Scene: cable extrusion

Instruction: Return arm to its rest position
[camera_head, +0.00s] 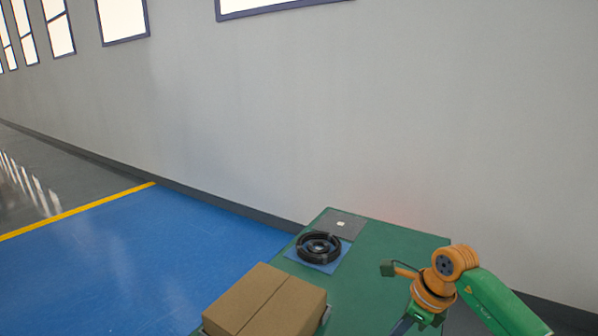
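My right arm, green and orange, comes in from the lower right over the green table (395,250). Its wrist bends down over the table's right part. A dark piece of my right gripper (403,326) shows at the bottom edge of the picture. The fingertips are cut off or too small to tell whether they are open or shut. A coil of black cable (319,247) lies on a blue mat (295,256) on the table, to the left of the arm and apart from it. My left arm and gripper are not in view.
A closed cardboard box (265,304) stands at the table's near left, partly cut off by the picture's edge. A grey plate with a small white item (340,224) lies at the far corner. A grey wall (300,120) stands behind the table. Blue floor (150,250) is clear at left.

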